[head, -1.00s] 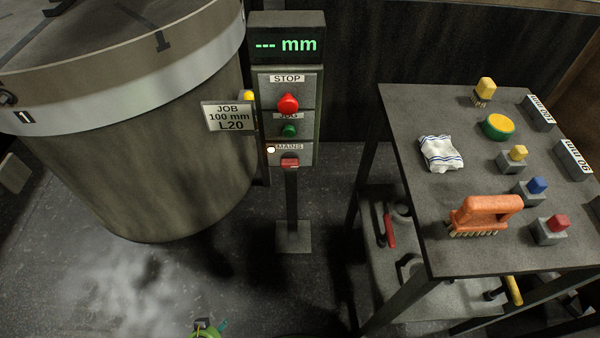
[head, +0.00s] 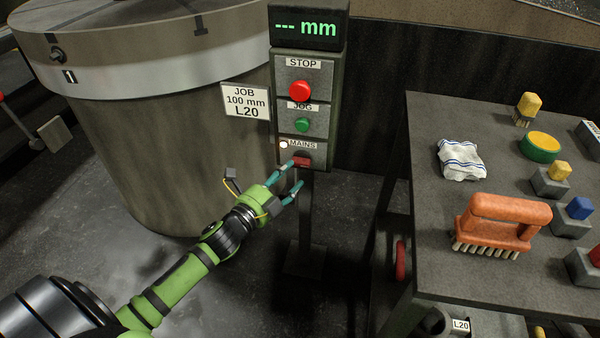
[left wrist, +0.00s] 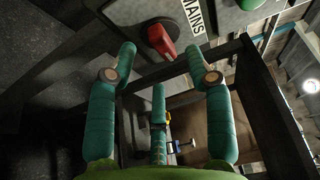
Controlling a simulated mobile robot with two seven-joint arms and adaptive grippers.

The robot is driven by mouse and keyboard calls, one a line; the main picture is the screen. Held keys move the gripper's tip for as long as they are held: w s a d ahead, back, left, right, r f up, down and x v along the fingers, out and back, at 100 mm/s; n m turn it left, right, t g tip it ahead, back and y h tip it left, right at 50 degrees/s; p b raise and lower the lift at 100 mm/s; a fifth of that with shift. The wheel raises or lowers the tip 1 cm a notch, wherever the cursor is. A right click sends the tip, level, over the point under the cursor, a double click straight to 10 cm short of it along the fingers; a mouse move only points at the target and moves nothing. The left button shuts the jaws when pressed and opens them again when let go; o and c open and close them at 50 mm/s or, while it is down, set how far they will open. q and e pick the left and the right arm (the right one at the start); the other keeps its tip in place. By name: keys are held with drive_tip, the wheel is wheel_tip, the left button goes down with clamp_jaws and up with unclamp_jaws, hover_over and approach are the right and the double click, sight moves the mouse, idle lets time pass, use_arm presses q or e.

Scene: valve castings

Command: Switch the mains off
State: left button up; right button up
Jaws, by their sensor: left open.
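The red mains switch (head: 302,161) sits at the bottom of the control post, under the MAINS label (head: 303,145). A small white lamp (head: 283,144) shows beside the label. My left gripper (head: 293,174) is open and empty, with its teal fingers just below and to the left of the switch. In the left wrist view the red switch (left wrist: 161,40) is ahead, between and beyond the spread fingertips (left wrist: 165,62). I cannot tell whether a finger touches it. My right gripper is not in view.
Above the switch are a green JOG button (head: 302,125), a red STOP button (head: 299,91) and a display (head: 306,28) reading "--- mm". A large round drum (head: 150,150) stands left. A bench (head: 430,220) with brushes, cloth and coloured-knob blocks stands right.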

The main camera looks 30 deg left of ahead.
sight(301, 161)
use_arm(q)
drive_tip(key=shift+w+d, duration=0.15)
drive_tip(key=shift+w, duration=0.8)
drive_tip(key=shift+w+d, duration=0.15)
drive_tip(key=shift+w, duration=0.75)
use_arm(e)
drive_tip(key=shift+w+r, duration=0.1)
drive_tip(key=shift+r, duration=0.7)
use_arm(q)
clamp_jaws()
